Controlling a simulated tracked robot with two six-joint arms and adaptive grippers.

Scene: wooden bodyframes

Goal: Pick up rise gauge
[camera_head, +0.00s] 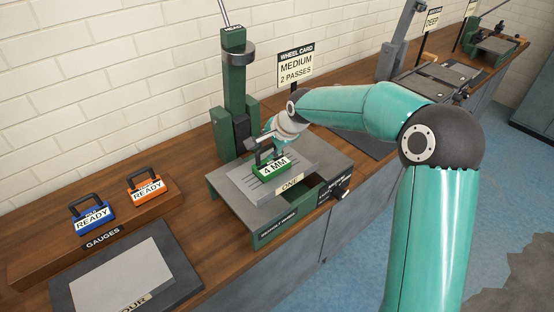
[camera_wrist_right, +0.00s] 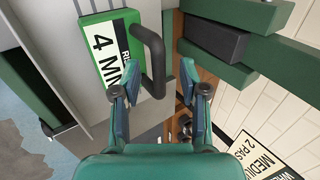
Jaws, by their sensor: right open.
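The rise gauge is a green block (camera_head: 272,168) with a white "4 MM" label and a dark handle on top. It sits on the grey plate of the green-framed machine. In the right wrist view the gauge (camera_wrist_right: 108,48) is at the upper left, and its dark handle (camera_wrist_right: 153,55) reaches between my finger lines. My right gripper (camera_head: 264,146) is just above the gauge at its handle, partly hidden by my wrist in the head view. In the wrist view its fingers (camera_wrist_right: 154,80) are apart, with nothing clamped. My left gripper is not in view.
A green column (camera_head: 236,90) rises behind the plate, close to my gripper. The "MEDIUM 2 PASSES" card (camera_head: 296,66) stands behind. Blue (camera_head: 92,215) and orange (camera_head: 146,188) gauges marked "READY" rest on a wooden stand at left. A grey plate (camera_head: 125,280) lies at front left.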

